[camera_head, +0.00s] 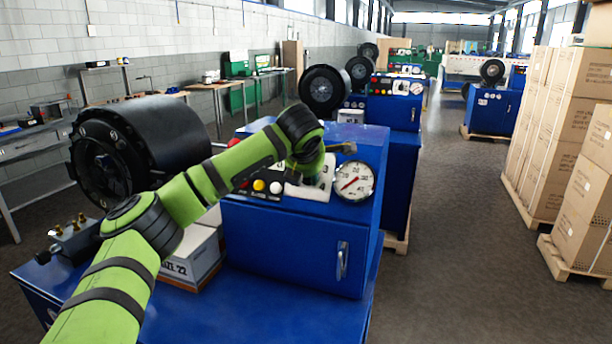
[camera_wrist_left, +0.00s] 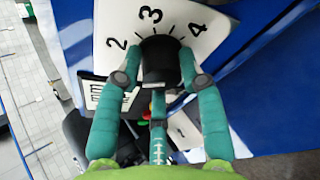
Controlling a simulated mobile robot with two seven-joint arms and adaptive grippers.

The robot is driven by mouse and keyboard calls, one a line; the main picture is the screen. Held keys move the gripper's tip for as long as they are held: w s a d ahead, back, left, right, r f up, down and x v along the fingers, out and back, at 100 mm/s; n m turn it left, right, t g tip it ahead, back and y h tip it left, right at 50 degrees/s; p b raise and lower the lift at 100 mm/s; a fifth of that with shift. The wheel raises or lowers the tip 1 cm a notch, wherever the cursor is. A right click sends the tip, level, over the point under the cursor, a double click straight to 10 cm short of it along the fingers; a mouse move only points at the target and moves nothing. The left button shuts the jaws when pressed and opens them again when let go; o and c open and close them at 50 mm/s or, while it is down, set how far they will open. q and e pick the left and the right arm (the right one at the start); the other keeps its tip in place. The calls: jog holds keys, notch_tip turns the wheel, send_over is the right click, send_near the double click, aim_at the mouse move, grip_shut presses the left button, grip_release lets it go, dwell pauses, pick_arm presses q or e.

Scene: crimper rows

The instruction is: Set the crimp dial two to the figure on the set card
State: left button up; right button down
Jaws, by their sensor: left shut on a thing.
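The dial plate (camera_wrist_left: 178,22) is white and shows the figures 2, 3 and 4 in the left wrist view. In the head view the plate (camera_head: 327,172) is partly hidden behind my left wrist. A black knob (camera_wrist_left: 160,54) stands on the plate just below the 3; I cannot tell where it points. My left gripper (camera_wrist_left: 160,80) is shut on the knob, with green fingers on both sides of it. My right gripper is not in view.
Beside the dial are a round pressure gauge (camera_head: 354,181) and coloured buttons (camera_head: 259,185) on the blue cabinet (camera_head: 290,245). A large black crimper head (camera_head: 150,140) stands left. Stacked cartons (camera_head: 545,125) line the right side. The aisle floor (camera_head: 455,220) is clear.

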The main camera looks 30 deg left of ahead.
pick_arm(q)
jog(key=m, duration=0.2)
jog(key=f+m+y+b, duration=0.1)
jog(key=shift+s+m, duration=0.15)
jog(key=shift+m, duration=0.25)
jog(key=shift+t, duration=0.3)
jog(key=o, duration=1.1)
jog(key=shift+s+r, duration=0.1)
jog(key=shift+r, duration=0.05)
jog(key=shift+r, duration=0.15)
jog(key=shift+d+r, duration=0.2)
jog(key=v, duration=1.1)
jog(key=shift+s, duration=0.3)
